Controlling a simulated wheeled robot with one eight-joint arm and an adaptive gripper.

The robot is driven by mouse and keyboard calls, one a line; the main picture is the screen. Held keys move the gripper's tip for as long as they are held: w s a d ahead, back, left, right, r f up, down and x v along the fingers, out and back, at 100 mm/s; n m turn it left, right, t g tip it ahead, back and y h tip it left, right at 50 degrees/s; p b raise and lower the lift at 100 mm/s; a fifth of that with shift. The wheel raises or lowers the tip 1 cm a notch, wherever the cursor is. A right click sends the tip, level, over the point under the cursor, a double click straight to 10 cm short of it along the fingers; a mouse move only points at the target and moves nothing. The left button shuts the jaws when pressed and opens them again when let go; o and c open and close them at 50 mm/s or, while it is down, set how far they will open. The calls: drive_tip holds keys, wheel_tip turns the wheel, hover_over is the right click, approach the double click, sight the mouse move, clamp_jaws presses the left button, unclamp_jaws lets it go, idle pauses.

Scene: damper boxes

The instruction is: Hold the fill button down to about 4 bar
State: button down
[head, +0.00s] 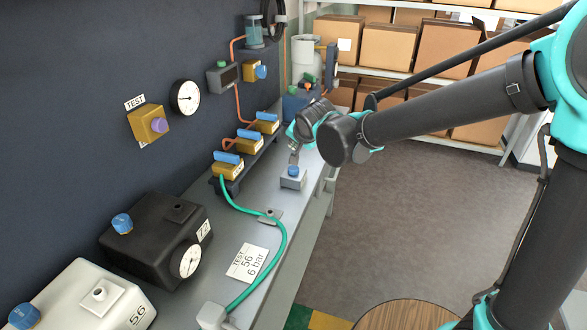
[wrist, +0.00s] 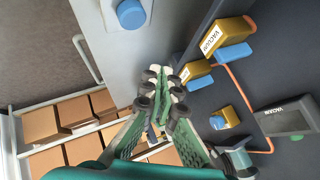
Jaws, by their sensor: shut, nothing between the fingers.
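A blue push button (head: 293,170) sits on a small grey box (head: 291,183) near the bench's front edge; I can read no label on it. It also shows in the wrist view (wrist: 131,13) at the top. My gripper (head: 294,158) points down, shut and empty, its tips close to the button in the head view. In the wrist view my gripper (wrist: 165,78) appears apart from the button; I cannot tell the exact gap. A round white gauge (head: 185,97) hangs on the dark wall by a TEST label; its scale is too small to read.
Yellow valves with blue handles (head: 228,168) line the bench's back. A green hose (head: 281,245) curves along the bench past a card (head: 247,262) reading "TEST 56 6 bar". A black box (head: 160,235) marked 72 and a white box (head: 82,300) marked 56 stand at the near left.

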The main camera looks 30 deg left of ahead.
sight(294, 169)
drive_tip(key=shift+f, duration=2.9)
drive_tip(key=shift+f, duration=0.1)
drive_tip(key=shift+f, duration=0.3)
drive_tip(key=shift+f, duration=0.55)
drive_tip(key=shift+r, duration=0.95)
drive_tip(key=shift+r, duration=2.55)
